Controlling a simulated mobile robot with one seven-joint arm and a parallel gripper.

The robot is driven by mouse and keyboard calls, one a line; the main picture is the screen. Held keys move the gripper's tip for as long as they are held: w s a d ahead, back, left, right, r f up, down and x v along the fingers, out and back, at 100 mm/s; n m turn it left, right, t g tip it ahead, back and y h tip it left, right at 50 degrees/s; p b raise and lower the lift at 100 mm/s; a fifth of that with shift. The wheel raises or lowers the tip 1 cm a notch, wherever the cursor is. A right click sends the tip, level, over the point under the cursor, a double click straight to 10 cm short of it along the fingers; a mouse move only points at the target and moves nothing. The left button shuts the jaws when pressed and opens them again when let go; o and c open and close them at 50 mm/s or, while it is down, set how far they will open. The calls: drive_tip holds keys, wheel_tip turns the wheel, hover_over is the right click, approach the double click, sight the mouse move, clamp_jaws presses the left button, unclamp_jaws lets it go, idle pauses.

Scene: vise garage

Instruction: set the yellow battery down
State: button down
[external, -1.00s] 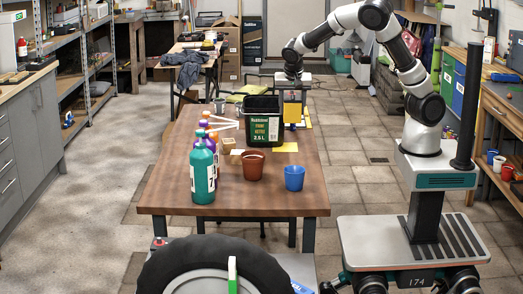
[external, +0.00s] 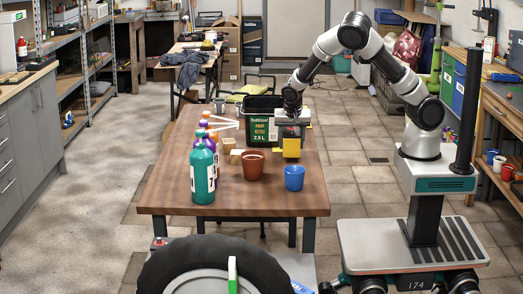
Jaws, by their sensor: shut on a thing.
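The yellow battery (external: 292,148) hangs below my gripper (external: 291,133), which is shut on it. The battery is a yellow block with a dark upper part. It is at the right side of the wooden table (external: 240,196), in front of the black paint bucket's right edge and behind the blue cup. I cannot tell whether its underside touches the table. The fingertips are too small to see clearly.
The black paint bucket (external: 262,112) stands just behind and left of the battery. A brown pot (external: 253,166) and a blue cup (external: 294,178) stand nearer the front. A teal bottle (external: 202,172) and other bottles line the left. The table's right edge is close by.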

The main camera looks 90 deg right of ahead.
drive_tip(key=shift+f, duration=0.75)
drive_tip(key=shift+f, duration=0.2)
drive_tip(key=c, duration=0.8)
unclamp_jaws()
